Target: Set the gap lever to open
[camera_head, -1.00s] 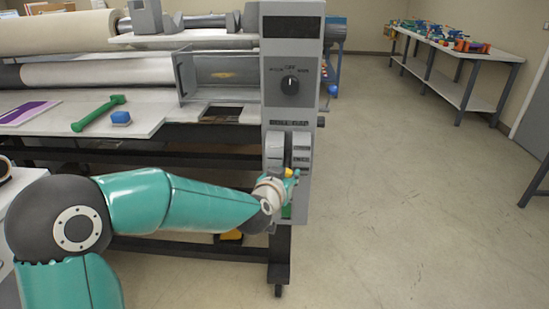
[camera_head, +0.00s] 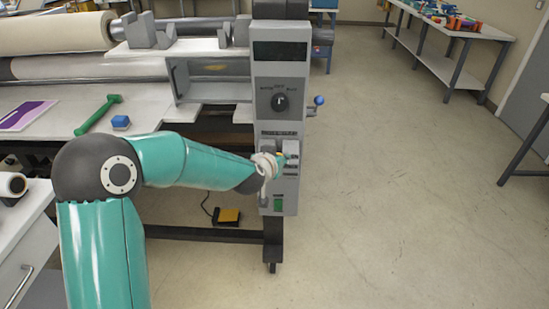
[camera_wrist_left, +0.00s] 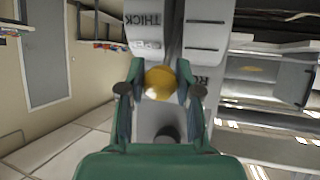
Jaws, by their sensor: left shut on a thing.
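The gap lever has a round yellow knob (camera_wrist_left: 159,83), seen in the left wrist view in front of a slot between grey plates. The plate on the left (camera_wrist_left: 150,38) reads THICK upside down, with a smaller partly hidden label near the knob. My left gripper (camera_wrist_left: 160,86) is shut on the knob, a finger on each side. In the head view the left gripper (camera_head: 284,160) is at the front of the grey control column (camera_head: 279,75), below the dial (camera_head: 280,102), and mostly covers the lever. My right gripper is not in view.
A green switch (camera_head: 278,204) sits low on the column. A blue-knobbed handle (camera_head: 318,100) sticks out on its right. A yellow pedal (camera_head: 228,216) is underneath.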

